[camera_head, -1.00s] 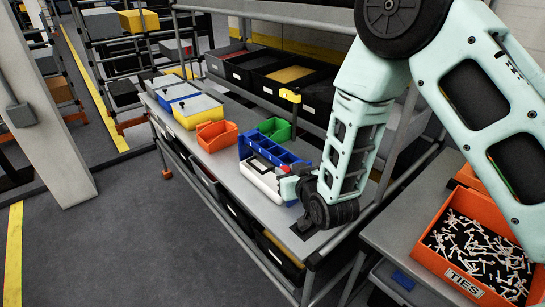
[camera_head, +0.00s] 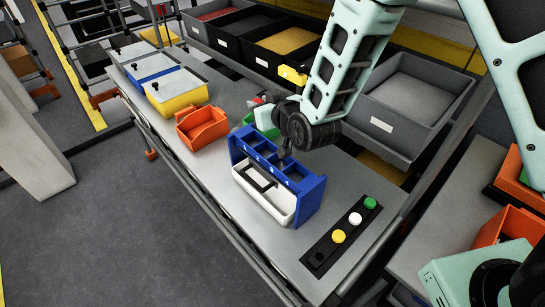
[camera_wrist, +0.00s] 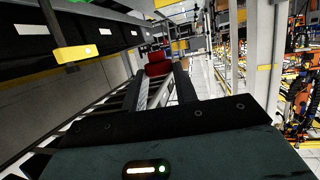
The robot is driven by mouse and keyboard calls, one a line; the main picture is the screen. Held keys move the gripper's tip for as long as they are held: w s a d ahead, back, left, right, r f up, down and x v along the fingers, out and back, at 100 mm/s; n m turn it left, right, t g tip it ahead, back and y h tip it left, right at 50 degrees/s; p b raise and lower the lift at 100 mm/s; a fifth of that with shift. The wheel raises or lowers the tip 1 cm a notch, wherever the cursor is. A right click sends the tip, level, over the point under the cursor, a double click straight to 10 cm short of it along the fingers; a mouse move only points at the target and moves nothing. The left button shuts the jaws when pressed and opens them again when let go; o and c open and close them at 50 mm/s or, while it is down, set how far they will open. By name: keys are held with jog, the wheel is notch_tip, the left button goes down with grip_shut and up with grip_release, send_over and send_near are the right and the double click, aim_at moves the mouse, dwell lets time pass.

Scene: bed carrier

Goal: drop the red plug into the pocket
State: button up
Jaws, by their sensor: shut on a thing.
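My gripper (camera_head: 266,107) is above the bench, over the far end of the blue carrier, partly hidden by my wrist in the head view. It is shut on the red plug (camera_wrist: 157,66), which shows between its fingertips in the wrist view. A little red also shows in the head view (camera_head: 257,101). The blue carrier (camera_head: 307,200) has several open pockets along its top and a white tray at its front. A black strip (camera_head: 352,250) holds yellow, white and green round plugs, with a dark empty spot at its near end. I cannot tell which pocket is meant.
An orange bin (camera_head: 203,127) stands left of the blue carrier, and a green bin (camera_head: 243,121) lies partly hidden behind my gripper. Lidded boxes (camera_head: 175,91) stand farther left. Shelf bins (camera_head: 415,95) line the back.

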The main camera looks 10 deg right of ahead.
notch_tip(320, 180, down, 6)
jog(key=b, duration=0.3)
jog(key=shift+r, duration=0.1)
jog(key=o, duration=1)
jog(key=shift+s, duration=0.15)
jog(key=p+v, duration=1.4)
jog(key=v, duration=0.3)
